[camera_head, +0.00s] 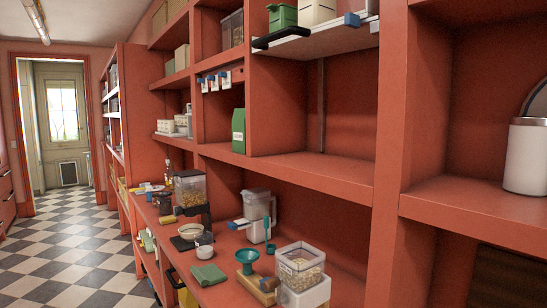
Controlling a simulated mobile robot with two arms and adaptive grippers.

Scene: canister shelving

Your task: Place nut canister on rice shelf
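A clear square canister (299,263) with tan, nut-like contents and a label on its front stands on a white block-shaped base at the front of the lower red counter. I cannot read its label. A clear pitcher-like container (257,214) with pale contents, perhaps rice, stands behind it on the same counter. No shelf has a readable rice label, so I cannot tell which one is the rice shelf. A bare middle shelf (310,170) lies above the counter. Neither of my grippers is in view.
A green funnel (247,258), a wooden block (254,287) and a folded green cloth (208,274) lie near the canister. A dispenser (191,187) stands farther left. A green carton (238,130) and a white cylinder (526,157) stand on shelves. Red uprights divide the shelving.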

